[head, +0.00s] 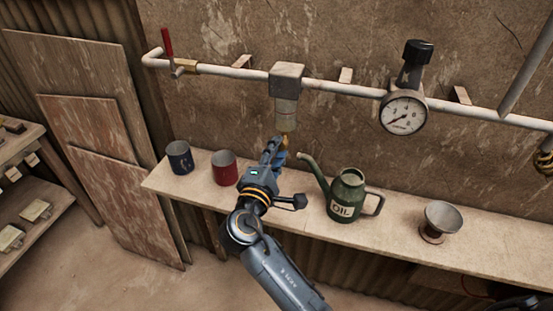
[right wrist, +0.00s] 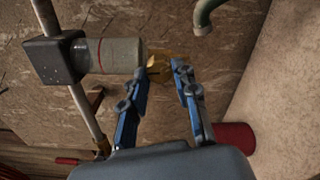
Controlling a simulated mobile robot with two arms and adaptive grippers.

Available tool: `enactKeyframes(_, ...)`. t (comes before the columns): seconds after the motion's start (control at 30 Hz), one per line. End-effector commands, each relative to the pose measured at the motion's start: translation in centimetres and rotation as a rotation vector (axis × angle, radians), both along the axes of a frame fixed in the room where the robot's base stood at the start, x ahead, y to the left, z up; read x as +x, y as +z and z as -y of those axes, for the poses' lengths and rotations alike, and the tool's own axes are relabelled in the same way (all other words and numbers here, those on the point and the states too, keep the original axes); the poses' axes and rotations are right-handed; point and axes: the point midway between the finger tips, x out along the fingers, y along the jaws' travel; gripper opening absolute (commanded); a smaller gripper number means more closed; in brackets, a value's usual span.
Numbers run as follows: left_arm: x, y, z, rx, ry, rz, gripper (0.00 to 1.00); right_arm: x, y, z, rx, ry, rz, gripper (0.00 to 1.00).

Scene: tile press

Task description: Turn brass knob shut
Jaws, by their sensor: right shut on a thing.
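The brass knob (head: 287,135) sits at the bottom of a pale cylinder (head: 286,113) that hangs under a grey block on the wall pipe. In the right wrist view the knob (right wrist: 162,58) shows as a brass shape at the end of the cylinder (right wrist: 118,56), partly hidden by my fingers. My right gripper (head: 280,148) reaches up from below and is shut on the knob. In the right wrist view the blue fingers (right wrist: 166,69) stand on either side of it. My left gripper is not in view.
The can's spout is close to my right gripper. A gauge (head: 403,112) and a red lever (head: 168,42) are on the pipe.

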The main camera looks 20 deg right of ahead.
Motion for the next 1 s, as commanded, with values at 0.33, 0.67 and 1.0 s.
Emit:
enactKeyframes(0.33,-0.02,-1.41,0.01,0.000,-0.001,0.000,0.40,0.01,-0.06,0.04,0.098,-0.001,0.066,0.00)
enactKeyframes(0.67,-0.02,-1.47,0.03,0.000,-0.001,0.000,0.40,0.01,0.02,0.04,0.111,-0.001,0.074,0.00)
enactKeyframes(1.0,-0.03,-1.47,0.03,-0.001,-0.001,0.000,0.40,0.00,0.02,0.02,0.110,0.000,0.073,0.52)
